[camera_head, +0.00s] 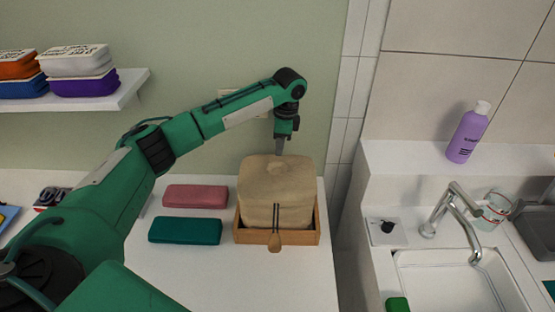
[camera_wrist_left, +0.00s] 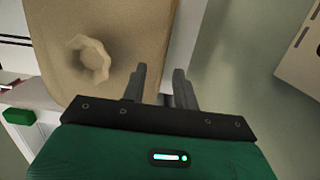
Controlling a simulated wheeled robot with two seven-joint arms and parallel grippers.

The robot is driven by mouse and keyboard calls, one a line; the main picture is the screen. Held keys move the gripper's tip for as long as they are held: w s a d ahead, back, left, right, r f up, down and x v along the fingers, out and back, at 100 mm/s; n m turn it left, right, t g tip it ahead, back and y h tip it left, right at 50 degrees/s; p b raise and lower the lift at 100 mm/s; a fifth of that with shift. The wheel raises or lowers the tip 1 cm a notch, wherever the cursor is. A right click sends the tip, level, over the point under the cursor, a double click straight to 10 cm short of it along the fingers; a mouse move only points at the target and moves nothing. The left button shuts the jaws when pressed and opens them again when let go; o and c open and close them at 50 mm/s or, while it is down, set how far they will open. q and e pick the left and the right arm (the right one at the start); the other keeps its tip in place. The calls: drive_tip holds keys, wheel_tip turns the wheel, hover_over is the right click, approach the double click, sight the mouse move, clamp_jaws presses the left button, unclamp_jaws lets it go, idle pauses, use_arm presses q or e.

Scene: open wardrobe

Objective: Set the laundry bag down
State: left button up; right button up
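The laundry bag (camera_head: 277,180) is a beige, boxy cloth bag. It sits in a shallow wooden tray (camera_head: 250,236) on the white counter, with a dark cord and a wooden tag hanging over the front. In the left wrist view the bag (camera_wrist_left: 110,25) fills the upper left, with a round knot on its top. My left gripper (camera_head: 280,146) points down at the bag's back top edge. In the left wrist view its two fingers (camera_wrist_left: 158,85) stand apart beside the bag's edge, with nothing visibly clamped between them. Whether they touch the bag is unclear. My right gripper is out of view.
A pink case (camera_head: 195,196) and a teal case (camera_head: 185,231) lie left of the tray. A shelf (camera_head: 125,92) with folded stacks hangs at upper left. To the right, past a gap, are a sink (camera_head: 455,285), faucet (camera_head: 446,212) and purple bottle (camera_head: 468,132).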

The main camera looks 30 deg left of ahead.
use_arm(q)
drive_tip(key=r, duration=0.5)
drive_tip(key=shift+w+d+b, duration=0.15)
drive_tip(key=shift+d+b, duration=0.1)
drive_tip(key=shift+b, duration=0.15)
